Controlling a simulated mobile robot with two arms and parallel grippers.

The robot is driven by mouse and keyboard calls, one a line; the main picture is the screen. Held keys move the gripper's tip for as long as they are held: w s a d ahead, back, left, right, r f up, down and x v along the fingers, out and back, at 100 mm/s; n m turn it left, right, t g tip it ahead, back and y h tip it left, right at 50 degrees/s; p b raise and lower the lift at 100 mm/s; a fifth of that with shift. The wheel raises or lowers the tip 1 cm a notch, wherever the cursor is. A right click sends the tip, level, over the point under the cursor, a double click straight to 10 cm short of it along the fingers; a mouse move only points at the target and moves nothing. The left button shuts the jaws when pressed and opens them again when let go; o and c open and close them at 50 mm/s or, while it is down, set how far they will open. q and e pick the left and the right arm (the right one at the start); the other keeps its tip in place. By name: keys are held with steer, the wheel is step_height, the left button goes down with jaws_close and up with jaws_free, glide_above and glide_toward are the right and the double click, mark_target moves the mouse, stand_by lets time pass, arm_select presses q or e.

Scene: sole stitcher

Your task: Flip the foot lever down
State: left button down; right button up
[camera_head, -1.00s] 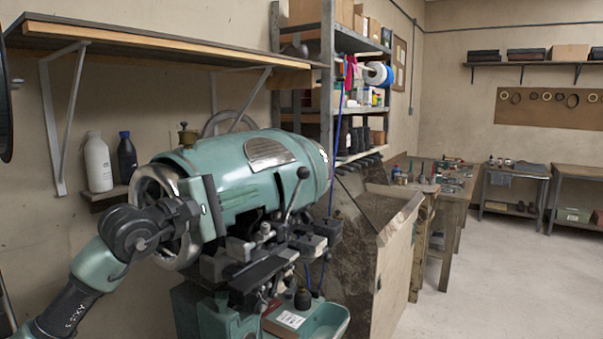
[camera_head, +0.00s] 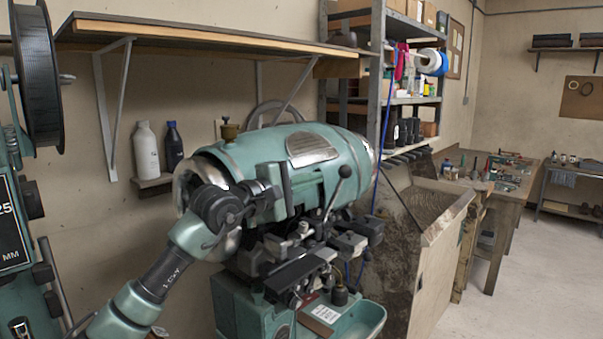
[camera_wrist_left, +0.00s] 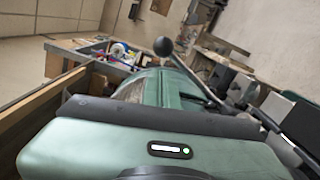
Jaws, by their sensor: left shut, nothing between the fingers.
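The foot lever is a metal rod with a black ball knob (camera_head: 344,171). It rises tilted up to the right from the front of the green sole stitcher (camera_head: 340,150). In the left wrist view the knob (camera_wrist_left: 163,46) and its rod show just beyond the gripper's dark edge. My left gripper (camera_head: 287,188) is in front of the machine's green drum, to the left of the knob and apart from it in the head view. It is shut and empty. Its fingertips are hard to make out in the wrist view. My right gripper is not in view.
Black clamps and blocks (camera_head: 300,265) crowd the area under the lever. A green tray (camera_head: 355,322) sits below. A wooden shelf (camera_head: 200,40) hangs above left, with two bottles on the wall behind. A green machine with a black spool (camera_head: 40,75) stands at far left.

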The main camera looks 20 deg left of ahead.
arm_select(q)
steer(key=p+x, duration=0.1)
steer(key=x, duration=0.3)
steer(key=shift+w+d+r+p, duration=0.1)
steer(key=shift+w+d+p, duration=0.05)
steer(key=shift+w+p, duration=0.25)
steer(key=shift+s, duration=0.1)
